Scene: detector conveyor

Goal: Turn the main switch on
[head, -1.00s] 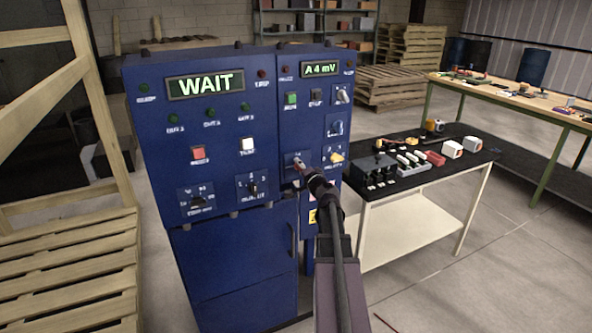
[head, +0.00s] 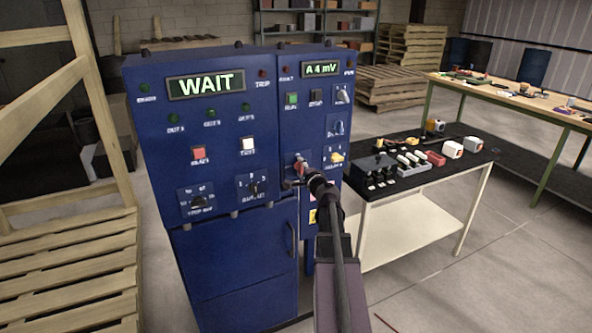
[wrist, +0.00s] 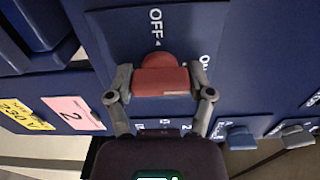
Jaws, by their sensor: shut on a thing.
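The main switch is a red handle (wrist: 162,82) on a blue panel plate marked OFF and ON. In the wrist view, OFF is above the handle and ON is to its right. My gripper (wrist: 160,77) is shut on the red handle, with one finger at each side. A rounded red part rises from the handle toward the OFF mark. In the head view, the red handle (head: 300,168) shows at my gripper (head: 303,173), on the right cabinet; my arm hides part of the plate.
The left cabinet (head: 220,130) shows WAIT. The right cabinet's display (head: 321,69) reads A 4 mV. A black-topped table (head: 455,172) with several parts stands to the right.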

